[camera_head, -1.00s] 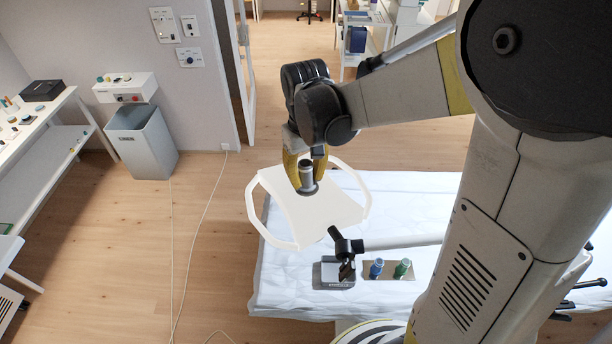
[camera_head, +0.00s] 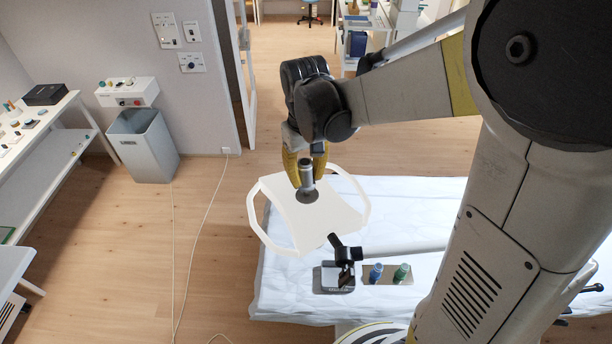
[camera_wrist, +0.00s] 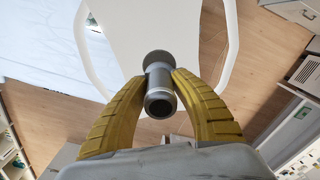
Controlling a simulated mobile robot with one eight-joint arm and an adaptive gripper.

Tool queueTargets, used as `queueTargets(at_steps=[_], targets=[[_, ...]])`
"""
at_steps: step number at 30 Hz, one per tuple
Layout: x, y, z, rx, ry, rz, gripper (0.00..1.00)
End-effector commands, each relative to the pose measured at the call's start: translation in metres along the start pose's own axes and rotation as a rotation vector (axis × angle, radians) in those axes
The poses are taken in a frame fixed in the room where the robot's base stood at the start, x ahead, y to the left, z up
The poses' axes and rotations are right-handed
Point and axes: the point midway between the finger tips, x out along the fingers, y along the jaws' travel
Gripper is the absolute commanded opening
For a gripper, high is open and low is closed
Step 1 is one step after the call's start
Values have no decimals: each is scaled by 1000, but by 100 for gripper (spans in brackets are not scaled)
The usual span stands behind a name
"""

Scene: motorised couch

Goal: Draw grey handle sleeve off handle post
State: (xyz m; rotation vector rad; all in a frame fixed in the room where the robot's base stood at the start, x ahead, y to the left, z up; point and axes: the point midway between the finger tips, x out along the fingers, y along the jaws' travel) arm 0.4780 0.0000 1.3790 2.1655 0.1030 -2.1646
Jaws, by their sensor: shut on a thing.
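The grey handle sleeve (camera_head: 307,177) is a short metallic cylinder standing over a dark round collar (camera_head: 307,196) on a white panel (camera_head: 335,214). My gripper (camera_head: 305,168) has its yellow fingers closed on the sleeve from either side. In the wrist view the sleeve (camera_wrist: 159,82) lies between the fingertips of my gripper (camera_wrist: 160,78), its dark round end facing the camera. The dark collar (camera_wrist: 158,58) shows beyond it. The handle post cannot be told apart from the sleeve; I cannot tell how far the sleeve sits on it.
White curved rails (camera_head: 262,232) flank the panel. A white-covered couch (camera_head: 410,205) extends right. A grey bin (camera_head: 146,147) stands by the wall; open floor lies left.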

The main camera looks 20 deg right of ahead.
Motion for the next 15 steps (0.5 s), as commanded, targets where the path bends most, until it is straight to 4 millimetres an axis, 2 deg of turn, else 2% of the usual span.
queueTargets(at_steps=[15], targets=[[-18, 0, -2, 0, 0, 0, 2]])
